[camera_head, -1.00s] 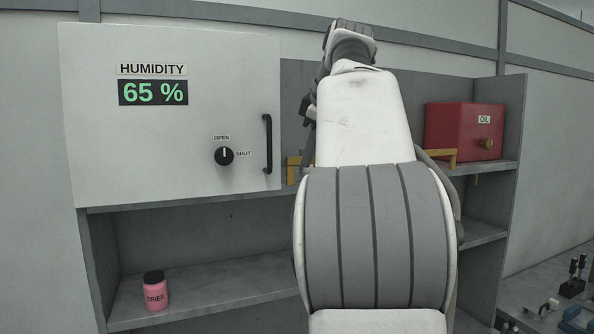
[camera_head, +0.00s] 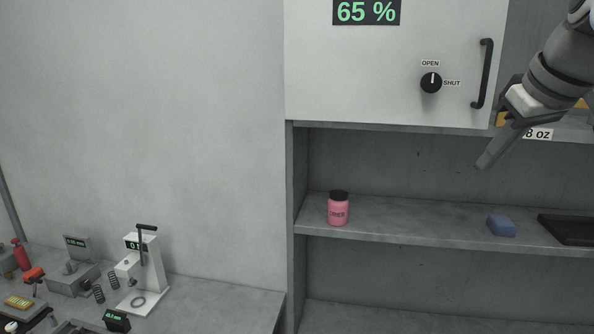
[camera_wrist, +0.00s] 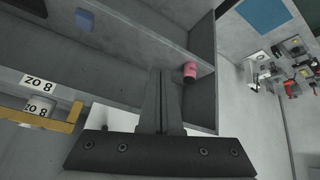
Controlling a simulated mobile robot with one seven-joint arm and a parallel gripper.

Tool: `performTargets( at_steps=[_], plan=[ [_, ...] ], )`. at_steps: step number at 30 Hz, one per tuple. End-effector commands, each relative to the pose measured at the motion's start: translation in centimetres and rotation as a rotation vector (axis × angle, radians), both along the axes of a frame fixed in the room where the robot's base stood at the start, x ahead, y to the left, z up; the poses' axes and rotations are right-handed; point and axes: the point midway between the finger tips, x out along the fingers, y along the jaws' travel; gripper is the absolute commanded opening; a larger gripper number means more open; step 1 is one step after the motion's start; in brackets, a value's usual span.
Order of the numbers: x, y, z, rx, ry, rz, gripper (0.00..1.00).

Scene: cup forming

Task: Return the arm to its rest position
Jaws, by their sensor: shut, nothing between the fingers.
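My gripper (camera_head: 484,164) comes in from the upper right of the head view, pointing down and to the left in front of the shelf unit. Its fingers are closed together with nothing between them. The shut fingers also show in the middle of the wrist view (camera_wrist: 163,75). The rest of my arm is mostly outside the head view.
The humidity cabinet (camera_head: 380,90), with a knob (camera_head: 431,83) and handle (camera_head: 482,74), is left of my gripper. Below are a pink drier jar (camera_head: 338,211), a blue block (camera_head: 501,226) and a black tray (camera_head: 570,229). A bench with instruments (camera_head: 145,270) stands lower left.

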Motion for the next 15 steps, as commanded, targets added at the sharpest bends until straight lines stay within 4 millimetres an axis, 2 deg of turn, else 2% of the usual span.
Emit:
performTargets(
  at_steps=[1,6,12,15],
  plan=[
    [-1.0,1.7,-1.9,0.024,0.009,-0.010,0.00],
    [-4.1,6.4,-7.6,0.083,0.044,-0.068,0.00],
    [-8.5,11.3,-15.1,0.114,0.081,-0.129,0.00],
    [-10.9,13.2,-18.9,0.117,0.094,-0.160,0.00]
  ],
)
